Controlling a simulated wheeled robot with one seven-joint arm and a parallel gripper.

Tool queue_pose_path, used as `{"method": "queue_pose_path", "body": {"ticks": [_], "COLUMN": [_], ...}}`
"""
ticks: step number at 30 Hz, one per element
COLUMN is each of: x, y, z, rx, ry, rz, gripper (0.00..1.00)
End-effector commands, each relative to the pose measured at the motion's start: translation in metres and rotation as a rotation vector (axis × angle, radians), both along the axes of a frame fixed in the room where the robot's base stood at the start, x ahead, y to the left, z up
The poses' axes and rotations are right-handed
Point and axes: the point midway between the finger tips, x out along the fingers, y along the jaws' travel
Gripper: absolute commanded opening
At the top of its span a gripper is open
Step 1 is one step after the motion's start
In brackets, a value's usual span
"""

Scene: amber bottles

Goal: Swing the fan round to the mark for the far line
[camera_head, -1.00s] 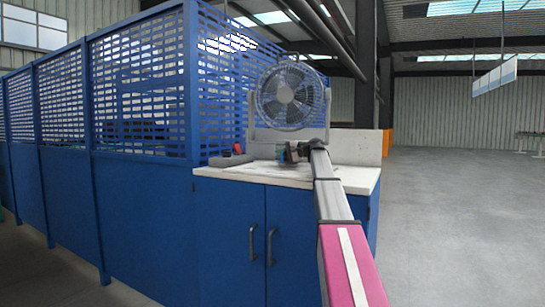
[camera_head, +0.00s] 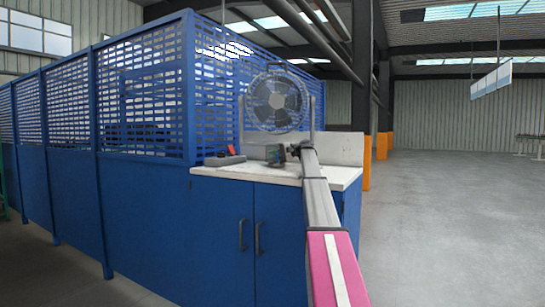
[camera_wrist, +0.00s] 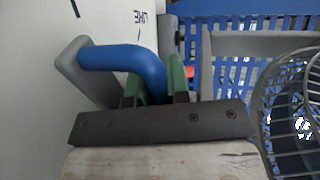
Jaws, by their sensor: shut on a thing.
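The fan (camera_head: 276,101), a round wire-caged one in a pale frame, stands on the white top (camera_head: 225,171) of a blue cabinet. Part of its cage shows at the right of the wrist view (camera_wrist: 290,115). My gripper (camera_head: 284,154) is low in front of the fan. In the wrist view its green fingers (camera_wrist: 158,88) are shut on a blue handle (camera_wrist: 120,57), joined at left to a grey bracket (camera_wrist: 76,73). A black mark (camera_wrist: 75,8) and lettering (camera_wrist: 140,17) reading "LINE" lie on the white surface above; any further word is out of view.
A blue slatted partition (camera_head: 140,100) runs behind and left of the cabinet (camera_head: 220,225). A small dark object (camera_head: 225,160) lies on the top, left of my gripper. Open grey floor (camera_head: 450,220) lies to the right, with orange-based posts (camera_head: 367,160) behind.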

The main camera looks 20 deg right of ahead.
Motion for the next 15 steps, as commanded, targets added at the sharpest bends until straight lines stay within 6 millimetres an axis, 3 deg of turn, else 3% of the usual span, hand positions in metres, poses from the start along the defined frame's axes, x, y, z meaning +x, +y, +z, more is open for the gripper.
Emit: {"method": "queue_pose_path", "body": {"ticks": [2,3,5,15], "x": [0.0001,0.0001,0.0001,-0.0002], "y": [-0.0003,-0.0002,-0.0001,-0.0008], "z": [-0.0007,-0.0007,-0.0007,0.0001], "rx": [-0.001,-0.002,-0.002,-0.001], "ry": [0.000,0.000,0.000,0.001], "rz": [-0.002,-0.002,-0.002,-0.001], "gripper": [0.00,0.23,0.42,0.42]}}
